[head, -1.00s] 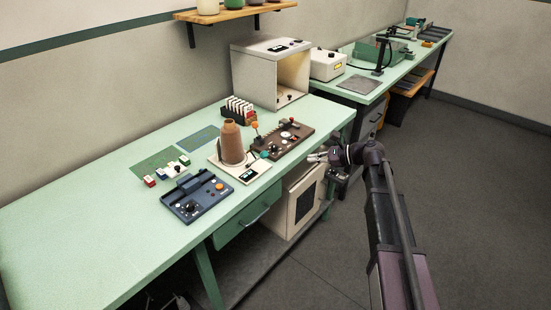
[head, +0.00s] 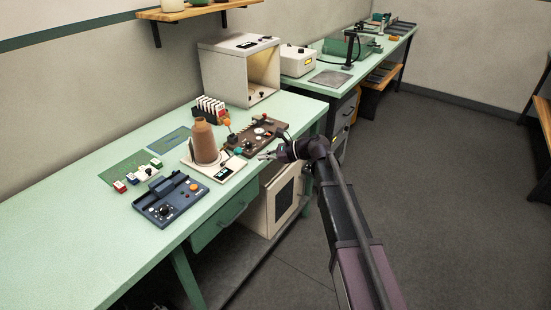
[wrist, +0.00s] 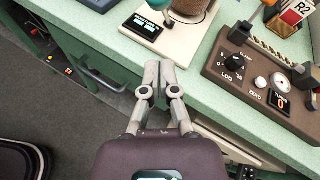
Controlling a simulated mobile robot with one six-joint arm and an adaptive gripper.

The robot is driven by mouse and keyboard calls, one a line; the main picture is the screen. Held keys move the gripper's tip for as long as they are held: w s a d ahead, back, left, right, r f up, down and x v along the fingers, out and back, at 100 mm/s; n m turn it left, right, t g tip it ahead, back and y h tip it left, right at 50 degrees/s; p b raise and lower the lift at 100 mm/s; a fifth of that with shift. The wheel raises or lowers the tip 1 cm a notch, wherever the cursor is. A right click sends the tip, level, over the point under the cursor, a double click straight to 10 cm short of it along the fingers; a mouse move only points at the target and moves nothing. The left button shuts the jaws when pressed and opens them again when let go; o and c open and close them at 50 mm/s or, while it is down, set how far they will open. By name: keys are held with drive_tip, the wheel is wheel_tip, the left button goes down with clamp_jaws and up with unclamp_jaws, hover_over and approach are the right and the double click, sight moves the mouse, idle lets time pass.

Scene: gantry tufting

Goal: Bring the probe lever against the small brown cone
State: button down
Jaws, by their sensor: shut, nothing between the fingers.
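A brown cone (head: 204,142) stands upright on a white base with a small display (head: 222,174) on the green bench. In the wrist view only the cone's lower part (wrist: 190,5) shows at the top edge. A teal ball knob (head: 232,139), which looks like a lever's end, is right of the cone; it shows in the wrist view (wrist: 147,25) above the display. Whether it touches the cone I cannot tell. My gripper (head: 262,156) is shut and empty at the bench's front edge, its fingertips (wrist: 160,68) apart from the knob and base.
A brown instrument box (head: 258,134) with knobs and a dial is to the right. A blue control box (head: 168,198) sits to the left, with small coloured blocks behind it. A card rack (head: 210,106) and an open white cabinet (head: 240,72) stand behind. The bench's left end is clear.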

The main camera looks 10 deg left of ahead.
drive_tip(key=shift+s+a+r+p, duration=0.15)
drive_tip(key=shift+a+r+p, duration=0.1)
drive_tip(key=shift+a, duration=0.5)
drive_tip(key=shift+s+a+r+p, duration=0.2)
drive_tip(key=shift+a+p, duration=0.1)
drive_tip(key=shift+a, duration=0.5)
drive_tip(key=shift+s+a+r+p, duration=0.1)
drive_tip(key=shift+a+r+p, duration=0.15)
drive_tip(key=shift+a, duration=0.5)
